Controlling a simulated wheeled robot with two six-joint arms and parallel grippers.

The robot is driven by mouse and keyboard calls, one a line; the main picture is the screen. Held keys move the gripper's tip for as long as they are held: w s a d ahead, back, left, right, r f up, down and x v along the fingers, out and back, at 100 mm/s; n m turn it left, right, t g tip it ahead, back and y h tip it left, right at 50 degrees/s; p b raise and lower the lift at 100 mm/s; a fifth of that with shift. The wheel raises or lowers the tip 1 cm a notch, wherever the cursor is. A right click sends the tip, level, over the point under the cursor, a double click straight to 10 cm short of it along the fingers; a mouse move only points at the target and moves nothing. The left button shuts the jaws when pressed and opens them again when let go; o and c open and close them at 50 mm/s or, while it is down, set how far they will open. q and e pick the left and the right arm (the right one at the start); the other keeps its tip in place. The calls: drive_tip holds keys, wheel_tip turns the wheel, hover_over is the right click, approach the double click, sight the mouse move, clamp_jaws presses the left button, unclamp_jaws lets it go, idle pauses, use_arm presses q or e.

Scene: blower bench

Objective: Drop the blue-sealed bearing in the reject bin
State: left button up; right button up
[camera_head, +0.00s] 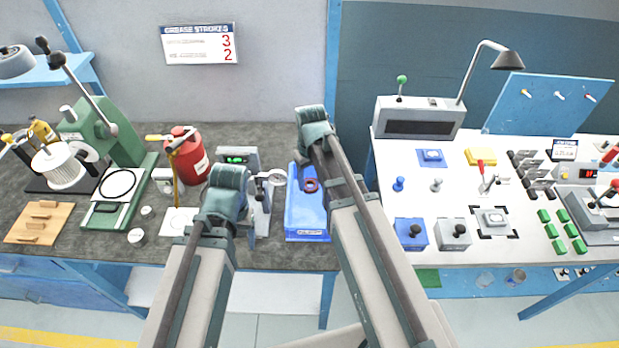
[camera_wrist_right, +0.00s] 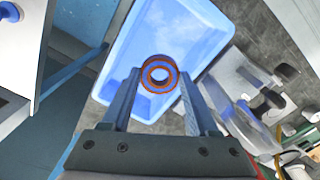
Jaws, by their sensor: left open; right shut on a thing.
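The blue-sealed bearing (camera_wrist_right: 160,74), a ring with an orange-red rim and a blue seal, is between the fingertips of my right gripper (camera_wrist_right: 158,88), which is shut on it. In the right wrist view it lies in front of the inside of the blue reject bin (camera_wrist_right: 190,28). In the head view the bearing shows as a small red ring (camera_head: 310,186) over the blue bin (camera_head: 306,222); its exact height above the floor is hard to tell. My left gripper (camera_head: 248,230) is open, left of the bin, its fingers partly hidden by its own wrist.
A grey device (camera_head: 238,158) with a green display stands left of the bin. A red canister (camera_head: 188,155), a green press (camera_head: 110,135) and a wooden rack (camera_head: 40,222) are further left. A white bench (camera_head: 480,250) with controls is at the right.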

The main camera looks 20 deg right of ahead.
drive_tip(key=shift+s, duration=0.1)
use_arm(q)
wheel_tip(320, 180, down, 12)
drive_tip(key=b, duration=1.2)
drive_tip(key=shift+f, duration=0.2)
use_arm(e)
drive_tip(key=shift+m, duration=0.3)
wheel_tip(320, 180, down, 12)
drive_tip(key=shift+f, duration=0.25)
drive_tip(key=o, duration=1.4)
use_arm(q)
drive_tip(key=shift+r, duration=0.15)
use_arm(e)
drive_tip(key=shift+r, duration=0.2)
use_arm(q)
wheel_tip(320, 180, up, 14)
drive_tip(key=p, duration=1.3)
drive_tip(key=shift+f, duration=0.2)
use_arm(e)
wheel_tip(320, 180, up, 14)
drive_tip(key=shift+f, duration=0.2)
